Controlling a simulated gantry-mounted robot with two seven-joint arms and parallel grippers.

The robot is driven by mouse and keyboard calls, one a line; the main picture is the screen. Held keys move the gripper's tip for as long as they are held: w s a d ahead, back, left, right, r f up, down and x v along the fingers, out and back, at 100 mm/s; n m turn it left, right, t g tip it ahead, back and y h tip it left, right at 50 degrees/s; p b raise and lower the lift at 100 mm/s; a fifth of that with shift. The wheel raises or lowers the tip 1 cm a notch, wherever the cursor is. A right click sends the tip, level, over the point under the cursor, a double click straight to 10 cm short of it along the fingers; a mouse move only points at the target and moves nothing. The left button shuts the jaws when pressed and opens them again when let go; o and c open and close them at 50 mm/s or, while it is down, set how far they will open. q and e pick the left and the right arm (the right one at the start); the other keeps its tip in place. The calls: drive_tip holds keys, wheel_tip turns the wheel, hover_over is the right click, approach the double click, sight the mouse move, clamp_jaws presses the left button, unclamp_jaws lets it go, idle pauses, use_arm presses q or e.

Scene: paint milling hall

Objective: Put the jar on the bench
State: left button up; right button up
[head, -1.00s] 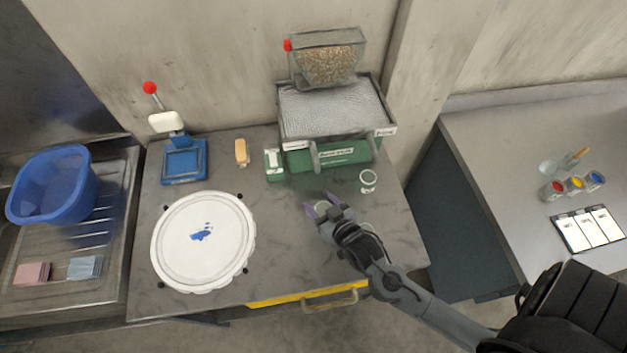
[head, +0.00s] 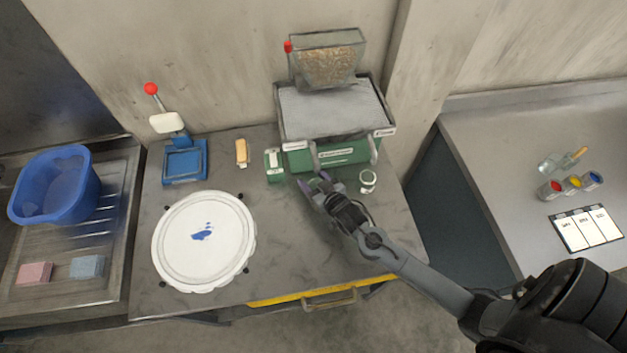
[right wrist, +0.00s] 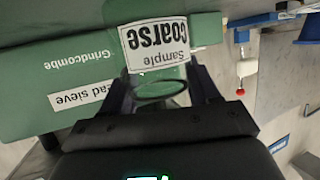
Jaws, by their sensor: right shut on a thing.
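My right gripper (head: 316,183) is shut on a clear glass jar, just in front of the left spout of the green sieve machine (head: 335,157). In the right wrist view the round rim of the jar (right wrist: 160,89) shows between the two fingers, close to the machine's green front and a "Sample Coarse" label (right wrist: 155,44). In the head view the jar is mostly hidden by the fingers. I cannot tell whether it touches the grey bench (head: 290,240). A second glass jar (head: 367,181) stands below the machine's right spout. My left gripper is not in view.
A white round lid-like disc (head: 204,242), a blue press (head: 184,160) and a wooden-backed brush (head: 242,153) are on the bench's left side. A blue tub (head: 55,187) stands further left. Paint pots (head: 573,184) are on the right table. The bench's front middle is clear.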

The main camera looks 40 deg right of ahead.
drive_tip(key=shift+f, duration=0.25)
drive_tip(key=o, duration=1)
drive_tip(key=shift+o, duration=0.2)
drive_tip(key=shift+r, duration=0.15)
drive_tip(key=shift+s+r, duration=0.2)
drive_tip(key=shift+s, duration=0.25)
drive_tip(key=s+a+r+n+g, duration=0.1)
drive_tip(key=s+a+g, duration=0.2)
drive_tip(key=s, duration=0.4)
drive_tip(key=s+a+r+n+g+y, duration=0.1)
drive_tip(key=s+a+r+g, duration=0.1)
drive_tip(key=s, duration=0.6)
drive_tip(key=s+a+r+n+g+y, duration=0.1)
drive_tip(key=s+a+g, duration=0.3)
drive_tip(key=s, duration=0.4)
drive_tip(key=shift+s+r+g, duration=0.2)
drive_tip(key=shift+r+g, duration=0.05)
drive_tip(key=shift+g, duration=0.35)
